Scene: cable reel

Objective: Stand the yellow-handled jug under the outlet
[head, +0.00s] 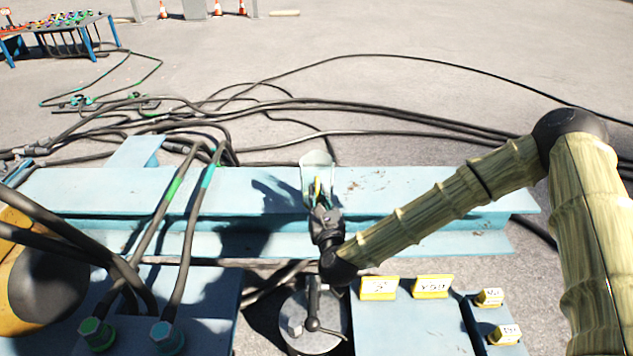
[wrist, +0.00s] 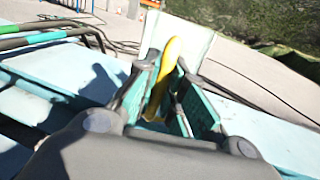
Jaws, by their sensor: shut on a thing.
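The jug (head: 317,160) is pale and translucent, and in the head view it shows beyond my gripper, over the light blue beam. Its yellow handle (wrist: 168,62) runs between my fingers in the wrist view, with the pale jug body (wrist: 192,38) behind it. My gripper (head: 318,190) is shut on the handle; the fingers also show in the wrist view (wrist: 166,98). I cannot tell whether the jug touches the beam. A round grey fitting with a lever (head: 312,318) stands in front of the beam, below my wrist; I cannot tell whether it is the outlet.
The light blue beam (head: 420,187) crosses the view. Thick black cables (head: 187,215) rise over it at left. Yellow tags (head: 433,287) stand on the blue block at front right. A blue table (head: 62,33) stands far left. Grey ground beyond the cables is open.

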